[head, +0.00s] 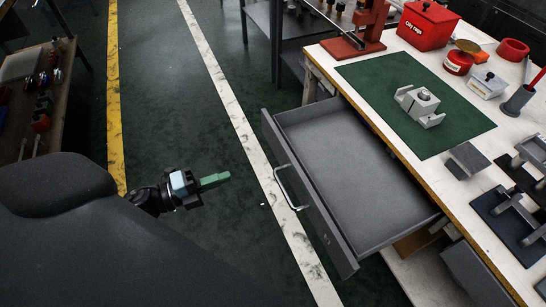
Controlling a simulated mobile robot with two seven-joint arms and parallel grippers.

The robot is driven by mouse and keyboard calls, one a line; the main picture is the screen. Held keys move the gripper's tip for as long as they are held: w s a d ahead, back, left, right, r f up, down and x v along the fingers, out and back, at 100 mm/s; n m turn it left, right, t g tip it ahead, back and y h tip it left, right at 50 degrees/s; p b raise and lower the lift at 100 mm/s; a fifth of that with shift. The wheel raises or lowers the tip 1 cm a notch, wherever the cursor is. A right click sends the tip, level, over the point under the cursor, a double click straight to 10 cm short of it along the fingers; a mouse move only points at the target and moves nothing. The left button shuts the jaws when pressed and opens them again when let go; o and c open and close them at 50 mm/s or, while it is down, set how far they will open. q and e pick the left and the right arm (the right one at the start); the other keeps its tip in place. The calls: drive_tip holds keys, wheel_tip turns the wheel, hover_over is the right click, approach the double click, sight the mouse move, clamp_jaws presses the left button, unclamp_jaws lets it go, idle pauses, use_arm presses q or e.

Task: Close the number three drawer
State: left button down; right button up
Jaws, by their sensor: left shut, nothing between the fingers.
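A grey drawer (343,178) is pulled well out from under the workbench on the right. It looks empty. Its front panel (310,196) faces left and carries a pale bar handle (289,187). No number can be read clearly on it. My left gripper (215,181) is shut and empty, its green fingertips pointing right toward the drawer front. It is left of the handle with a gap of floor showing between them. My right gripper is not in view.
The workbench (478,225) holds a green mat (380,95) with a grey metal part (420,103), a red box (427,24) and several tools. A shelf (20,110) with tools stands at far left. Green floor with yellow and white lines lies open between.

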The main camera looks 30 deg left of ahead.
sight(283, 157)
use_arm(q)
drive_tip(key=p+x, duration=0.1)
drive_tip(key=x, duration=1.2)
drive_tip(key=shift+w+d, duration=0.35)
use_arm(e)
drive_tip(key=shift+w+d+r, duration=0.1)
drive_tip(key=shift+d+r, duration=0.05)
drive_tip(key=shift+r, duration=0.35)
use_arm(q)
drive_tip(key=shift+w, duration=0.1)
